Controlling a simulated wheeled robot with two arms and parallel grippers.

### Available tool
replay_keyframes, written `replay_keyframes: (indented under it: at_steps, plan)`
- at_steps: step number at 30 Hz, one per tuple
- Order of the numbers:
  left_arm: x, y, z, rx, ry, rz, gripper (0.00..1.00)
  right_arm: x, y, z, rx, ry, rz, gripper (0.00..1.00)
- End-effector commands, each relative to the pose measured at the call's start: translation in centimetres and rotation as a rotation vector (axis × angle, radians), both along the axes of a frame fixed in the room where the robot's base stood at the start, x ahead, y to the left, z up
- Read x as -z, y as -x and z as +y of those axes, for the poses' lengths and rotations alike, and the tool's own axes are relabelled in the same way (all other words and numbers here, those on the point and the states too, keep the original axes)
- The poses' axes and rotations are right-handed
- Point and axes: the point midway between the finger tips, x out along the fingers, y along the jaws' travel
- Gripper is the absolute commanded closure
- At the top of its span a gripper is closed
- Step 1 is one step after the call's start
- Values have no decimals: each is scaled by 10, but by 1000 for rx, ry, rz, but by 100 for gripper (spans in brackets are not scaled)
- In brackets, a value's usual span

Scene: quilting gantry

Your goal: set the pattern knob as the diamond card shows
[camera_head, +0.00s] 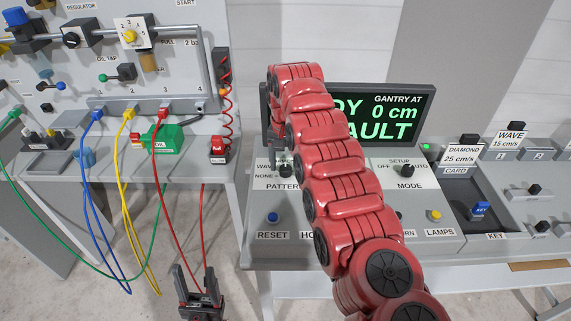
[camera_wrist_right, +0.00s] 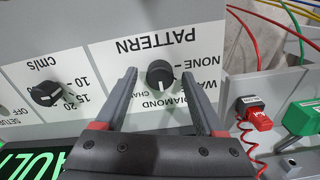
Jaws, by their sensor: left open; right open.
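The diamond card (camera_head: 463,155), reading 25 cm/s, stands above the CARD label. My left gripper (camera_head: 198,295) is open and empty at the lower left.
The cm/s knob (camera_wrist_right: 47,93) is beside the pattern knob. A screen (camera_head: 390,115) stands behind my right arm. The mode knob (camera_head: 407,170) and wave card (camera_head: 510,139) are to the right. Coloured hoses (camera_head: 90,190) hang at the left bench, near my left gripper.

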Motion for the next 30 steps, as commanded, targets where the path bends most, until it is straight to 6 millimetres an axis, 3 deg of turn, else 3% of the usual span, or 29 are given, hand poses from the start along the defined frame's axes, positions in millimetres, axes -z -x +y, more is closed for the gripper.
replay_keyframes:
  at_steps: [5, 11, 30]
  plan:
    - [-3, 0, 0, 0, 0, 0, 44, -4, 0, 0, 0, 0, 0, 29]
    - [-21, 0, 0, 0, 0, 0, 44, -28, 0, -2, 1, 1, 1, 29]
    - [-147, 0, 0, 0, 0, 0, 44, -155, 0, 0, 0, -1, -1, 29]
